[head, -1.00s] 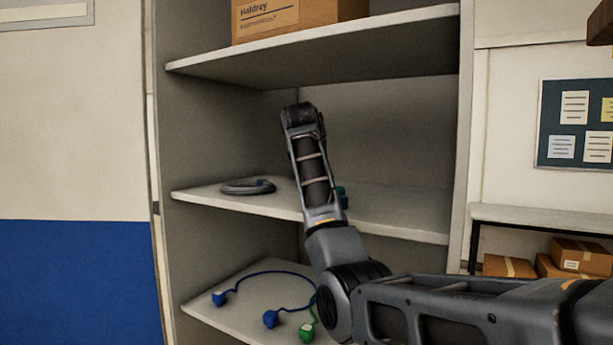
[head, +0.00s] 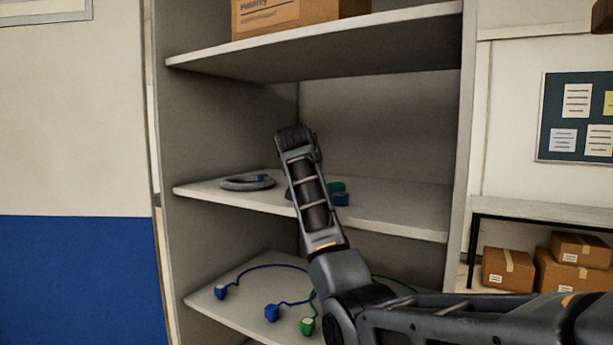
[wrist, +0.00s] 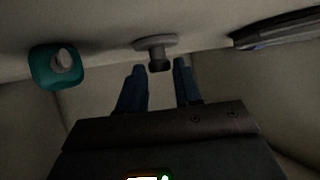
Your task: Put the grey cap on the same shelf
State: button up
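The grey cap (wrist: 155,44) shows in the wrist view as a pale flat disc with a darker stub. My gripper (wrist: 158,66) is open, with its two dark blue fingers apart and the stub lying around the gap between their tips. I cannot tell whether the fingers touch it. In the head view my arm covers the fingers and most or all of the cap. The cap is at the middle shelf (head: 400,212).
On the middle shelf, a grey coil (head: 247,182) lies left of my arm. A teal ring (wrist: 55,66) shows in the wrist view. Corded plugs (head: 272,312) lie on the lower shelf.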

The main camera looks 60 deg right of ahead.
jog(key=shift+o, duration=1.4)
jog(key=b+v, duration=0.3)
jog(key=v, duration=0.9)
jog(key=shift+r, duration=0.1)
